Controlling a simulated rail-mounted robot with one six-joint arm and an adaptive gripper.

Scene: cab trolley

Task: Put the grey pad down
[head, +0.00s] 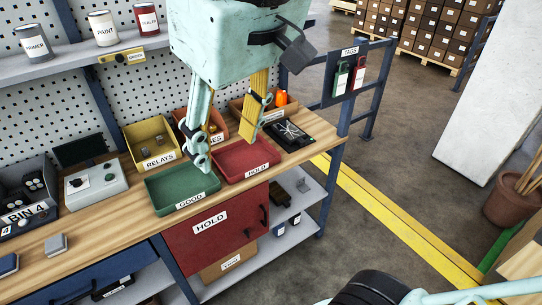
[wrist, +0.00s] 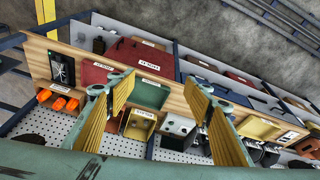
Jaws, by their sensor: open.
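A small grey pad (head: 56,243) lies flat on the wooden bench top at the left in the head view, beside a dark blue pad (head: 8,264). I cannot make out the grey pad in the wrist view. My gripper (head: 222,153) hangs above the green GOOD tray (head: 158,200) and the red HOLD tray (head: 225,171), well to the right of the grey pad. Its two yellow-padded fingers are spread wide with nothing between them. The wrist view also shows my open gripper (wrist: 158,84). Both trays look empty in the head view.
Behind the trays stand a yellow RELAYS bin (head: 152,143) and orange bins. A grey control box (head: 96,186) and BIN 4 (head: 28,211) stand left of the green tray. A black fan unit (head: 289,135) lies at the right. Bare wood surrounds the grey pad.

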